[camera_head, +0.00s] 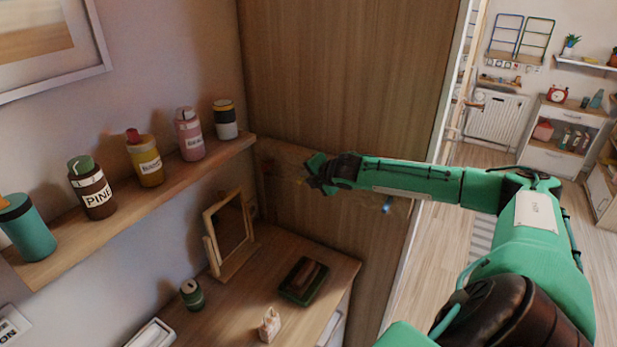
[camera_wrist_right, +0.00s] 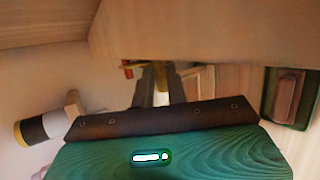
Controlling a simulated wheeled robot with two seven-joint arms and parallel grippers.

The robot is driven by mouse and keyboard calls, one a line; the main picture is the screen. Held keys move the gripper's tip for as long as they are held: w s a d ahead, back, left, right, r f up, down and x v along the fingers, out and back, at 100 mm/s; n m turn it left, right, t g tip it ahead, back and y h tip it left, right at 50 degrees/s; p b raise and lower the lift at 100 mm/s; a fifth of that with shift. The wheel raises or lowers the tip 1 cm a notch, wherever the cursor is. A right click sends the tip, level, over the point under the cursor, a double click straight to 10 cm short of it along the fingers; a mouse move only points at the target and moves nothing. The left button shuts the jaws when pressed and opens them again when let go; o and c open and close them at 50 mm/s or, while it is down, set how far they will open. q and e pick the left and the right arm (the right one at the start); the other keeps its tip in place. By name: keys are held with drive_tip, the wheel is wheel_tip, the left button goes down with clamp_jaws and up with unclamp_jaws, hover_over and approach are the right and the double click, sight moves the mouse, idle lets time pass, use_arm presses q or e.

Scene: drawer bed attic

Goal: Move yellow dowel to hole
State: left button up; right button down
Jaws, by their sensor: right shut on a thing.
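My right gripper (camera_head: 308,180) reaches in from the right, close to the wooden panel (camera_head: 345,85) at the back corner, above the dresser. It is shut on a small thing. In the right wrist view its dark fingers (camera_wrist_right: 162,85) point away, with a pale yellowish piece between them. I take this piece as the yellow dowel, but its shape and tilt are mostly hidden. I cannot make out the hole in either view. A small red and yellow piece (camera_wrist_right: 127,69) shows left of the fingers in the right wrist view. My left gripper is out of view.
A wall shelf (camera_head: 160,195) with several bottles ends left of the gripper. The dresser top (camera_head: 250,285) below bears a mirror (camera_head: 230,235), a dark green tray (camera_head: 285,283) and small items. A small blue piece (camera_head: 388,205) shows under my forearm. Open floor lies right.

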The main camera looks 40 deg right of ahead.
drive_tip(key=shift+s+a, duration=0.1)
drive_tip(key=shift+a, duration=0.05)
drive_tip(key=shift+s+a, duration=0.25)
drive_tip(key=shift+a, duration=0.7)
drive_tip(key=shift+s+a, duration=0.3)
drive_tip(key=shift+a, duration=0.6)
drive_tip(key=shift+s+a, duration=0.25)
drive_tip(key=shift+a, duration=0.7)
drive_tip(key=shift+a, duration=0.15)
